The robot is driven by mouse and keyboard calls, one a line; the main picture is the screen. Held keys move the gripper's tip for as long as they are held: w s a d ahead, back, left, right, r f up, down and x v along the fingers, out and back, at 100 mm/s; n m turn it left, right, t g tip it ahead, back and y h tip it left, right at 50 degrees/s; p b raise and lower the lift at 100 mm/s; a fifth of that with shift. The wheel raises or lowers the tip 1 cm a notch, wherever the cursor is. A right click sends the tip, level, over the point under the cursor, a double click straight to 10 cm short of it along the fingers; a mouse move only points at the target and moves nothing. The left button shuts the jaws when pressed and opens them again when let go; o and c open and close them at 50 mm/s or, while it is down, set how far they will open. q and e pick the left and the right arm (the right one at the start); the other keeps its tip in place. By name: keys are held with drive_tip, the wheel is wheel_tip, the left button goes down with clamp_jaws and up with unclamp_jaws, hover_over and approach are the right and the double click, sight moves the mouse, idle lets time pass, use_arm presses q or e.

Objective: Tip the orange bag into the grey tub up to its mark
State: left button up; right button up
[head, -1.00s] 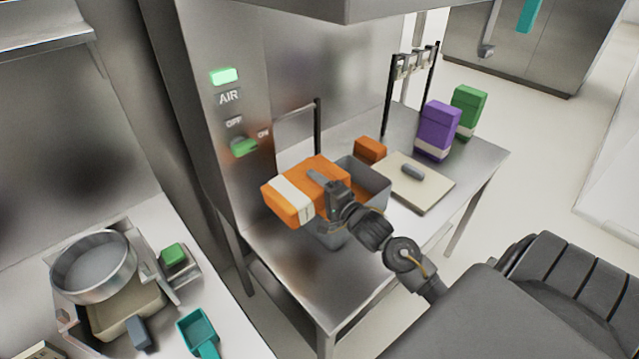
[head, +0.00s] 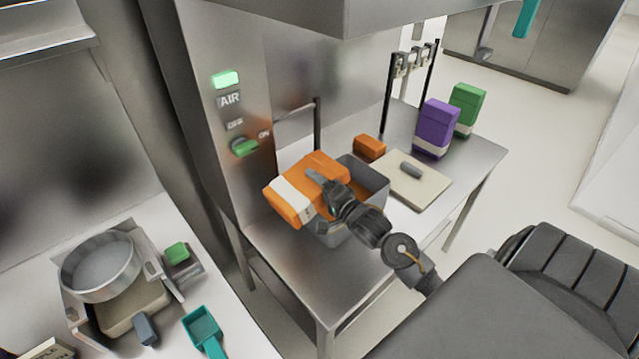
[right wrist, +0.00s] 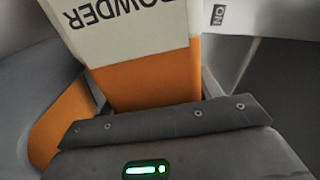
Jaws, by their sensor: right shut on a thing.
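The orange bag (head: 322,166) with a white band hangs tilted over the grey tub (head: 374,184) in the head view. My right gripper (head: 318,180) is shut on the bag's side. In the right wrist view the bag (right wrist: 150,82) fills the middle, its white label reading "POWDER" upside down. The tub stands on the steel table, and the bag and my arm hide much of it. My left gripper is not in view.
A small orange block (head: 369,147) sits behind the tub. A pale board (head: 418,190) with a grey object lies to its right. Purple (head: 436,128) and green (head: 467,108) bags stand at the back right. A sieve (head: 100,266) and teal scoop (head: 203,327) are at left.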

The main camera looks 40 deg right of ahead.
wheel_tip(320, 180, up, 2)
drive_tip(key=shift+s+p, duration=0.1)
drive_tip(key=shift+p, duration=0.65)
drive_tip(key=shift+n, duration=0.3)
wheel_tip(320, 180, up, 2)
drive_tip(key=shift+d+n+p, duration=0.15)
drive_tip(key=shift+n+p, duration=0.85)
drive_tip(key=shift+p, duration=0.15)
drive_tip(key=shift+r+n, duration=0.2)
drive_tip(key=shift+n, duration=0.2)
drive_tip(key=shift+p, duration=0.3)
drive_tip(key=shift+d, duration=0.1)
